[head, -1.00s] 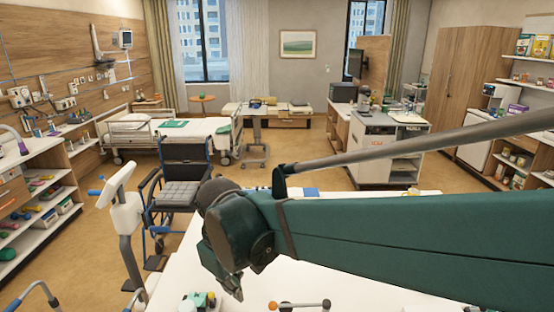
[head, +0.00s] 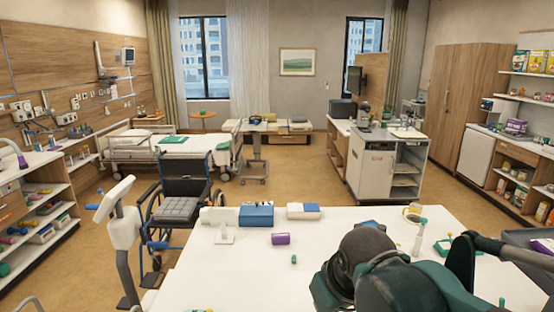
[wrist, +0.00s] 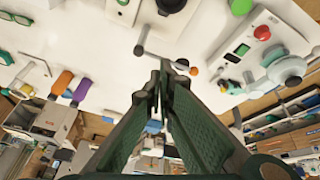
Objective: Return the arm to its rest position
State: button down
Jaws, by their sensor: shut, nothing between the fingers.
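My gripper (wrist: 168,72) shows in the wrist view with its two dark green fingers drawn together at the tips, and nothing is held between them. In the wrist view a grey rod with a dark and an orange end appears just beyond the fingertips; I cannot tell the distance. In the head view my arm fills the lower right, with its dark rounded joint over the white table (head: 230,275). The fingers cannot be made out in the head view.
On the table are a blue box (head: 257,215), a blue-and-white box (head: 303,211), a purple cylinder (head: 281,239) and a white stand (head: 418,238). A wheelchair (head: 176,208) stands beyond the table's left edge. The table's left middle is mostly clear.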

jog(key=s+d+f+m+t+b, duration=0.1)
jog(key=s+d+m, duration=0.3)
jog(key=d, duration=0.7)
jog(key=shift+s+f+t+h, duration=0.4)
jog(key=shift+s+f+t, duration=0.1)
jog(key=shift+f+t, duration=0.15)
jog(key=shift+a, duration=0.1)
dwell(1.1)
